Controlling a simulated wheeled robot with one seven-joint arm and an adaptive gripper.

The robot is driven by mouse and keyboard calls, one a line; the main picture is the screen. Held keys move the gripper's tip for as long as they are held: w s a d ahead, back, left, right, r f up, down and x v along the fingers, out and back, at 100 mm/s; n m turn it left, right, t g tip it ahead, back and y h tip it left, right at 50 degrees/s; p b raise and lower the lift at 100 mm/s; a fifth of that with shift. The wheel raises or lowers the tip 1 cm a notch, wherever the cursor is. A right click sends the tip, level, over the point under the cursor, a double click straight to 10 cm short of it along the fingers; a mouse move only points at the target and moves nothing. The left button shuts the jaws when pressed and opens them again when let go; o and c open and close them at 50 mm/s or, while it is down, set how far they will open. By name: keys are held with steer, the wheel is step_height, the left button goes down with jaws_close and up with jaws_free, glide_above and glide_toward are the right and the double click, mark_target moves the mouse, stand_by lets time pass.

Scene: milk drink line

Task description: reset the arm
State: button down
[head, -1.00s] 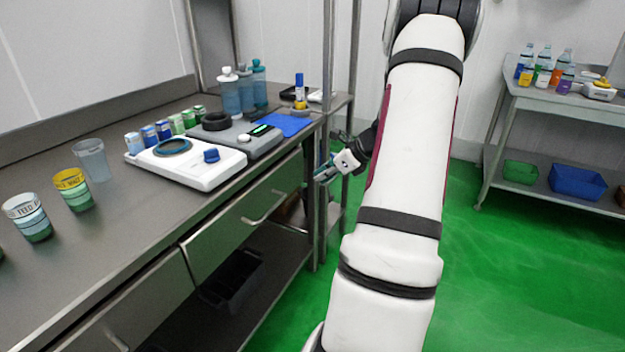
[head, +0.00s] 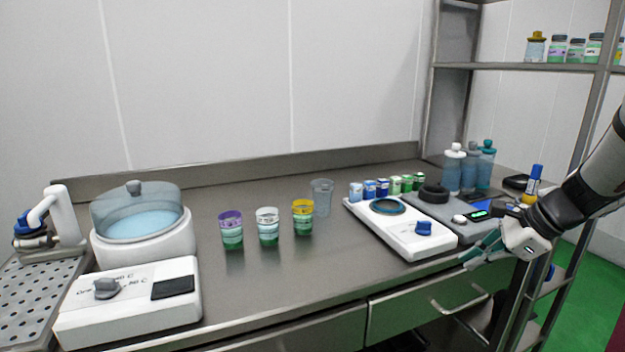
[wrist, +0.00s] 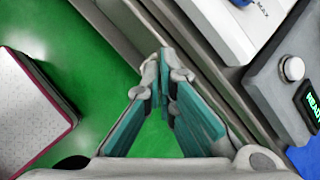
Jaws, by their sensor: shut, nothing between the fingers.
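My gripper (head: 482,254) is at the right in the head view, just off the front edge of the steel counter (head: 270,315), near the white device with a blue knob (head: 424,252). It is shut and empty. In the wrist view its teal fingers (wrist: 164,85) meet at the tips, with green floor and the counter's edge beneath them. My arm reaches in from the right edge of the head view.
Three banded cups, purple (head: 232,230), white (head: 268,227) and yellow (head: 303,218), and a clear cup (head: 321,197) stand mid-counter. A lidded water bath (head: 142,247) is at left. A grey device (head: 480,214) with a lit display, bottles (head: 470,168) and small cartons stand at right.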

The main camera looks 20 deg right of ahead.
steer(key=s+a+r+n+g, duration=0.1)
steer(key=s+a+r+n, duration=0.2)
steer(key=a, duration=0.4)
steer(key=s+a+r+n+g, duration=0.1)
steer(key=s+a+n+g, duration=0.15)
steer(key=a+n, duration=0.45)
steer(key=s+a+r+n+g, duration=0.1)
steer(key=s+a+r+n, duration=0.15)
steer(key=a, duration=0.55)
steer(key=s+a+f+n+h, duration=0.1)
steer(key=s+a+n+h, duration=0.15)
steer(key=s+n, duration=0.45)
steer(key=s+a+n+h, duration=0.1)
steer(key=s+a+n, duration=0.2)
steer(key=s+n, duration=0.5)
step_height(320, 180, up, 19)
steer(key=s+m+t+p, duration=0.1)
steer(key=m+t+p, duration=0.1)
steer(key=p, duration=1.6)
steer(key=shift+s+a, duration=0.15)
steer(key=shift+s, duration=0.05)
